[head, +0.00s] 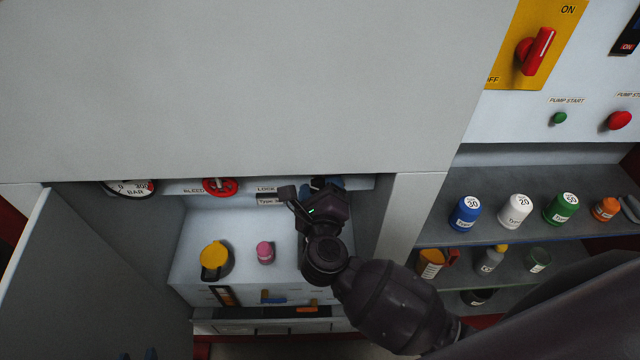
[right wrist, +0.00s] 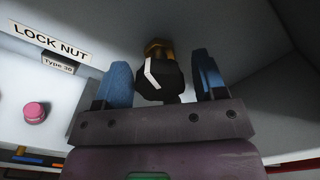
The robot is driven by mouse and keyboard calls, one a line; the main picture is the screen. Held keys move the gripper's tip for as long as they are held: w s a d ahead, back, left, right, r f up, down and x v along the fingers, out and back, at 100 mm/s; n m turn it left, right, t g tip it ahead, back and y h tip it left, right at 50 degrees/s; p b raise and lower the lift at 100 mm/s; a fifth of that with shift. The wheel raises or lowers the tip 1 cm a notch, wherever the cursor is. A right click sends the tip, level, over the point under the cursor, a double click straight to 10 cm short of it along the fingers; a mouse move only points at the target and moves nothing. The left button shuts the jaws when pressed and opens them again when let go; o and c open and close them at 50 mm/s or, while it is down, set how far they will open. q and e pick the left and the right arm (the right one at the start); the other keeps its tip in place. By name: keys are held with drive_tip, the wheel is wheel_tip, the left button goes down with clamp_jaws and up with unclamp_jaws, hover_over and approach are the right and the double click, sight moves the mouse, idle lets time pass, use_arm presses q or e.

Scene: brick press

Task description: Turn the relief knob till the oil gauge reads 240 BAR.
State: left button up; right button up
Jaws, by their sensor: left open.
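The relief knob (right wrist: 157,78), black with a white pointer mark on a brass stem, shows in the right wrist view. My right gripper (head: 325,186) reaches into the cabinet bay from the right. In its wrist view the blue fingers (right wrist: 160,82) stand on both sides of the knob, with small gaps visible. In the head view the gripper hides the knob. The oil gauge (head: 130,189) is cut off by the panel above; "0", "300" and "BAR" show, but I cannot read the needle. Two bluish tips of my left gripper (head: 138,354) show at the bottom left, apart.
A red bleed handwheel (head: 220,186) and a "LOCK NUT" label (right wrist: 47,42) are beside the knob. A yellow-capped item (head: 214,258) and a pink knob (head: 265,252) stand below. The open door (head: 95,280) is at left; shelves (head: 480,180) of bottles are at right.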

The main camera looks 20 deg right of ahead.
drive_tip(key=c, duration=0.8)
drive_tip(key=shift+r+n+p, duration=0.15)
drive_tip(key=shift+n+p, duration=0.15)
drive_tip(key=shift+p, duration=0.2)
drive_tip(key=shift+n+p, duration=0.4)
drive_tip(key=shift+p, duration=0.45)
drive_tip(key=shift+n+p, duration=0.3)
drive_tip(key=shift+p, duration=0.05)
drive_tip(key=shift+n+p, duration=0.3)
drive_tip(key=shift+p, duration=0.05)
drive_tip(key=o, duration=1)
drive_tip(key=shift+c, duration=0.2)
